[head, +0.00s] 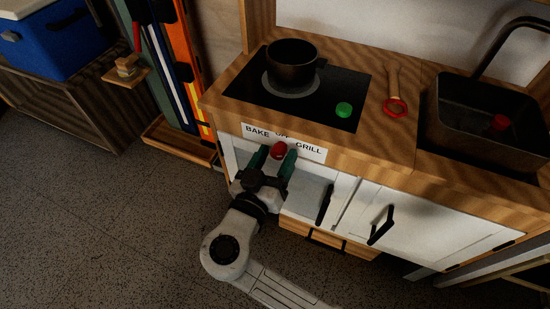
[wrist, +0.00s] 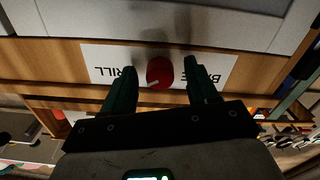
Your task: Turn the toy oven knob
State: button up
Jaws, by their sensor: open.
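The red oven knob (head: 278,150) sits on the front of the toy kitchen, in the middle of a white label (head: 308,150) reading BAKE and GRILL. In the wrist view the knob (wrist: 160,72) is round with a pale pointer mark toward its lower left. My gripper (head: 274,160) is open, with its dark green fingers pointing at the label. In the wrist view my gripper (wrist: 160,80) has one finger on each side of the knob, with a gap visible on both sides. I cannot tell how deep the fingertips reach around it.
Above the label is a wooden counter with a black cooktop (head: 330,95), a dark pot (head: 292,68) and a green item (head: 344,109). A red-ended wooden utensil (head: 395,104) lies near the sink (head: 470,120). White doors with black handles (head: 381,226) are below right. Open floor lies left.

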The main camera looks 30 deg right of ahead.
jog(key=shift+c, duration=0.4)
jog(key=c, duration=1)
jog(key=shift+d, duration=0.1)
jog(key=n+p, duration=0.2)
jog(key=n, duration=0.1)
jog(key=shift+r+p, duration=0.2)
jog(key=shift+p, duration=0.15)
jog(key=n+p, duration=0.3)
jog(key=shift+n, duration=0.3)
jog(key=n+p, duration=0.4)
jog(key=n, duration=0.1)
jog(key=shift+f, duration=0.15)
